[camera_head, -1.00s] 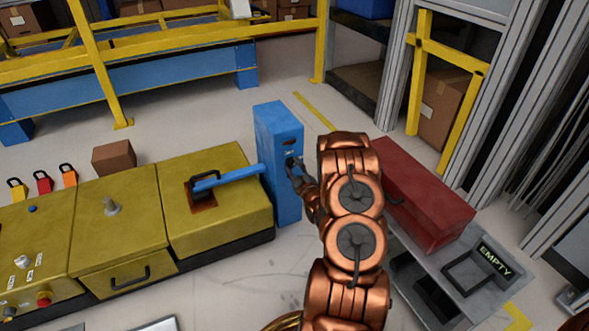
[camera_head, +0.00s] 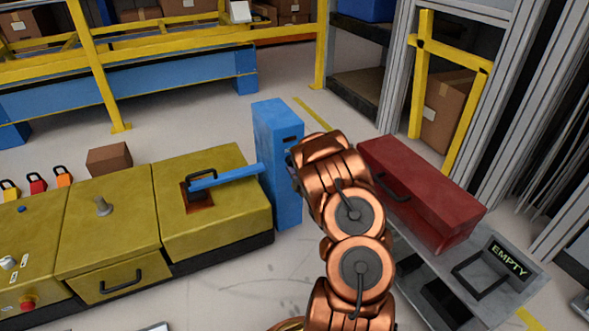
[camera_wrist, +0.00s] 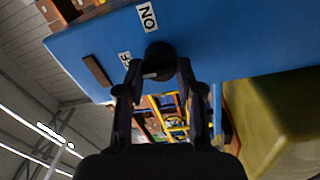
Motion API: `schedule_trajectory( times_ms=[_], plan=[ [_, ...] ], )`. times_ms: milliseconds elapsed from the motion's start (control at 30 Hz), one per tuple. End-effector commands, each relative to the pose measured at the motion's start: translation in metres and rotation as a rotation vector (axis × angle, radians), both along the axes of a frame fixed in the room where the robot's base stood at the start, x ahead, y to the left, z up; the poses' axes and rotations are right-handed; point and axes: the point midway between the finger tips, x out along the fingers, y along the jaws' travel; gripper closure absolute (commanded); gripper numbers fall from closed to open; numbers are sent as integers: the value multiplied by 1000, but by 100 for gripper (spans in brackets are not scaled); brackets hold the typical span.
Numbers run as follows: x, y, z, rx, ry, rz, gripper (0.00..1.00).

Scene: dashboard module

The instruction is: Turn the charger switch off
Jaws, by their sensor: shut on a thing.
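The charger is an upright blue box (camera_head: 270,135) in the middle of the head view; its blue face (camera_wrist: 230,45) fills the upper wrist view. A dark round switch knob (camera_wrist: 160,56) sits on that face. A white "ON" label (camera_wrist: 147,17) and a second label (camera_wrist: 125,59), partly covered, are beside it. My gripper (camera_wrist: 160,72) has its two fingers on either side of the knob and is shut on it. In the head view my copper wrist hides the fingers and the switch. I cannot tell which label the knob points to.
A yellow console (camera_head: 225,225) stands left of the charger, with a blue lever (camera_head: 228,177) reaching the box. A red case (camera_head: 425,190) lies on a grey stand right of my arm. A brown block (camera_head: 109,158) sits behind the console. Floor is clear in front.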

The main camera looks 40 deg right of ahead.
Motion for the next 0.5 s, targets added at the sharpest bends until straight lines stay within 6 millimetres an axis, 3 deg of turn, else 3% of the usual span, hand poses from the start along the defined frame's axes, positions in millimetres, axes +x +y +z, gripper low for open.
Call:
schedule_trajectory(
  times_ms=[367, 400, 500],
  plan=[
    [0, -1, 0, -4, 2, -2, 98],
    [0, -1, 0, -4, 3, -2, 63],
    [0, 0, 0, -5, 2, -1, 52]
  ],
)
